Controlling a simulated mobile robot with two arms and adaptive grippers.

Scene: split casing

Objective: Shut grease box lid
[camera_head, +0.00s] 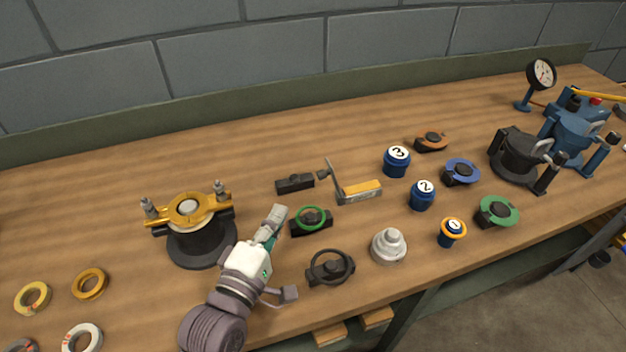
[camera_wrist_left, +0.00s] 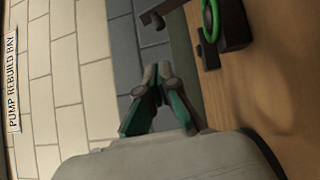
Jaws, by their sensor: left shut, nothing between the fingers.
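The grease box (camera_head: 360,193) is a small pale box with an orange-yellow top, in the middle of the bench. Its grey lid (camera_head: 334,178) stands up steeply at the box's left end, so the box is open. My left gripper (camera_head: 277,217) is in front and left of the box, apart from it, above the bench beside a green ring on a black block. Its fingers are shut and empty; the closed fingertips (camera_wrist_left: 158,78) also show in the left wrist view. My right gripper is not in view.
The green ring (camera_head: 312,219) is close right of my gripper, with a black block (camera_head: 294,183) behind. A black pump casing with a yellow clamp (camera_head: 186,212) stands left. Numbered blue jars (camera_head: 397,161) stand right of the box. The bench behind the box is clear.

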